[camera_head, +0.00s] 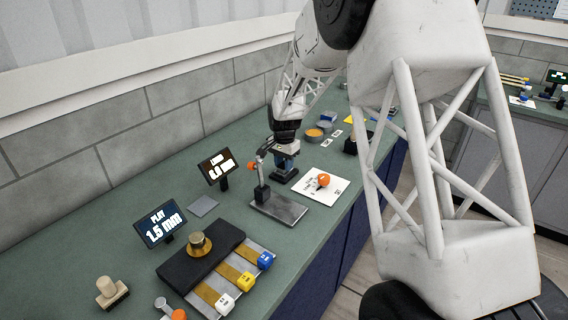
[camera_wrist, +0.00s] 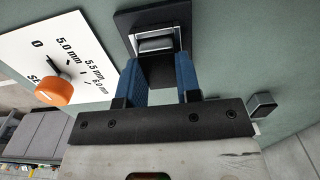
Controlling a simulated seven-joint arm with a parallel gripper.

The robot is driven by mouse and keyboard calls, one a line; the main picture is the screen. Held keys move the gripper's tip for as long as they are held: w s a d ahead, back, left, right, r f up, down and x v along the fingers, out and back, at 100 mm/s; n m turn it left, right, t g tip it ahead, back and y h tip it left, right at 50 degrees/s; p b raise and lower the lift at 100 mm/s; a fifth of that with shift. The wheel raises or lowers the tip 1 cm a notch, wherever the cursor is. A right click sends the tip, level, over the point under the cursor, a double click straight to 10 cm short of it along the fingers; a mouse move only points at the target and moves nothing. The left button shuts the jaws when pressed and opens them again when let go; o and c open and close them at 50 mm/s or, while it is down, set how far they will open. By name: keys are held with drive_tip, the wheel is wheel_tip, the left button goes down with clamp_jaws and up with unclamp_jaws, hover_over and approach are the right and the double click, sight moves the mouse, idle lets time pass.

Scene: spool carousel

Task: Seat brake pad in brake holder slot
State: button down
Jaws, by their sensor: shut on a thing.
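My gripper (camera_wrist: 158,62) has two blue fingers closed on a small dark grey block, which I take to be the brake pad (camera_wrist: 160,72). The brake holder (camera_wrist: 126,20) is a black square piece with a silver-edged opening, directly beyond the fingertips in the wrist view. The pad lines up with this opening; how deep it sits is hidden by the fingers. In the head view my gripper (camera_head: 285,162) points down over the dark holder base (camera_head: 282,178), and the pad is hidden there.
A white dial card (camera_head: 335,192) with an orange knob (camera_head: 323,180) lies beside the holder. A metal stand (camera_head: 278,209) with an orange knob is in front.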

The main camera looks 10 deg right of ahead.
drive_tip(key=shift+f, duration=0.1)
drive_tip(key=c, duration=0.8)
unclamp_jaws()
wheel_tip(320, 180, up, 12)
idle(0.6)
drive_tip(key=shift+s, duration=0.1)
